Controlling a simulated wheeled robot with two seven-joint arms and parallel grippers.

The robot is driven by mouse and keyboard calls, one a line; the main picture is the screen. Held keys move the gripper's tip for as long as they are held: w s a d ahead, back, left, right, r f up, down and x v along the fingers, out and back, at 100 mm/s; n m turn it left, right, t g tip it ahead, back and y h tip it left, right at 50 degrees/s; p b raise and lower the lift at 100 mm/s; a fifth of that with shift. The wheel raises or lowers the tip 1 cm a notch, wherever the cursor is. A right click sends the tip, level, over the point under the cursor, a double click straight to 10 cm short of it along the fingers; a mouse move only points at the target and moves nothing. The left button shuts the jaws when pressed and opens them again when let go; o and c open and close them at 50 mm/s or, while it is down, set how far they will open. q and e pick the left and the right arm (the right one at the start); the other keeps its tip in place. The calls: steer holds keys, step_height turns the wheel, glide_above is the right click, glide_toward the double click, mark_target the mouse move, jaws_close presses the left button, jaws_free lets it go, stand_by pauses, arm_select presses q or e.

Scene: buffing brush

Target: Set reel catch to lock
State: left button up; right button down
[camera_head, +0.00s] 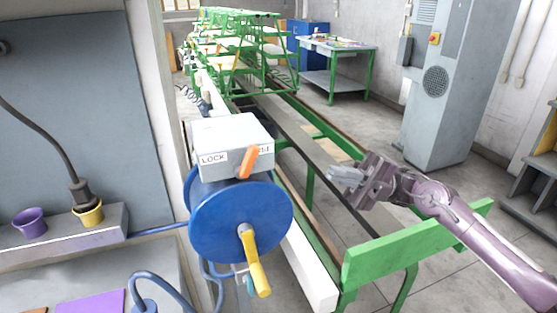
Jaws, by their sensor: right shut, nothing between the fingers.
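The blue reel (225,225) stands in the middle-left of the head view, with a yellow crank handle (254,262) on its front. A light grey box (228,135) sits on top of the reel and carries the word LOCK at its left front. The orange catch lever (247,162) is on the box's front, tilted, with its upper end to the right, partly covering a second label. My right gripper (345,176) is to the right of the reel and box, apart from both, shut and empty. My left gripper is not in view.
A green-framed conveyor (420,240) runs behind the reel, under my right arm. A grey cabinet (445,90) stands at right.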

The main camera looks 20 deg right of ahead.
mark_target(257, 156)
steer(key=p+x, duration=0.7)
steer(key=x, duration=0.6)
steer(key=shift+d+r, duration=0.1)
steer(key=shift+r, duration=0.05)
steer(key=shift+a, duration=0.45)
